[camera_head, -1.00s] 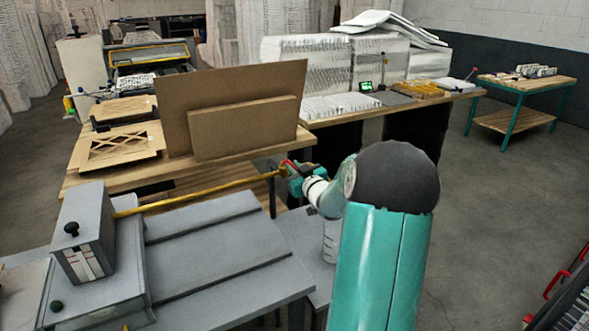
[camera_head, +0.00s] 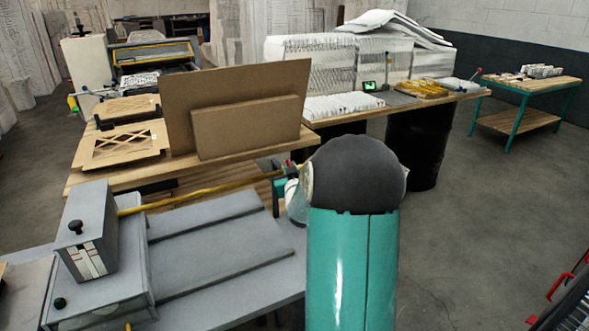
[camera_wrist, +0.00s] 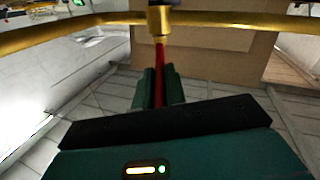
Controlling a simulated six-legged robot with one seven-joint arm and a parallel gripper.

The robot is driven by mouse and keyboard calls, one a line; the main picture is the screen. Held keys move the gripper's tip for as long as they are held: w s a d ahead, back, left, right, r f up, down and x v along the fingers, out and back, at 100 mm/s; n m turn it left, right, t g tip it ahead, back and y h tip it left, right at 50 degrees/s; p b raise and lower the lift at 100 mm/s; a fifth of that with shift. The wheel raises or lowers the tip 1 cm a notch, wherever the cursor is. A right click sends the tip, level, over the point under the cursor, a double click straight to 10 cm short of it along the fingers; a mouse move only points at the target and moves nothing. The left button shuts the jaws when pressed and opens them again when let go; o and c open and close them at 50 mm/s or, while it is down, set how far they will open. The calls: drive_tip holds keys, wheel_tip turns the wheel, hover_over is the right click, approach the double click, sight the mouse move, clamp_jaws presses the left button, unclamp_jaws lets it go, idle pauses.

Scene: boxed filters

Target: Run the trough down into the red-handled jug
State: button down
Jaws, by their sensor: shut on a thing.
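A yellow pipe (camera_head: 205,191) runs from the grey machine (camera_head: 210,245) to my gripper (camera_head: 284,176). In the wrist view the pipe (camera_wrist: 225,20) crosses the top and carries a brass fitting (camera_wrist: 160,22). A red lever (camera_wrist: 160,65) comes from this fitting towards me. My gripper's dark green fingers (camera_wrist: 158,90) are shut on the lever. My arm hides much of the gripper in the head view. I cannot make out the red-handled jug now, and cannot tell which part is the trough.
A wooden bench (camera_head: 110,180) with brown boards (camera_head: 245,115) stands behind the pipe. Another bench (camera_head: 345,115) holds white stacks. A small green-legged table (camera_head: 525,85) is at the far right. Open floor lies right of my arm. Red handles (camera_head: 560,287) show at the right edge.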

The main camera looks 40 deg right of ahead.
drive_tip(key=shift+w+a+m+g+h, duration=0.3)
drive_tip(key=shift+m+g+h, duration=0.25)
drive_tip(key=shift+g+h, duration=0.1)
drive_tip(key=shift+w+a+m+g+h, duration=0.35)
drive_tip(key=shift+m+g+h, duration=0.25)
drive_tip(key=shift+g+h, duration=0.1)
drive_tip(key=shift+w+a+m+g+h, duration=0.25)
drive_tip(key=shift+a+m+g+h, duration=0.05)
drive_tip(key=shift+m+g+h, duration=0.3)
drive_tip(key=c, duration=1.5)
unclamp_jaws()
drive_tip(key=shift+o, duration=0.2)
drive_tip(key=v, duration=1.3)
drive_tip(key=shift+s+a, duration=0.15)
drive_tip(key=shift+a, duration=0.2)
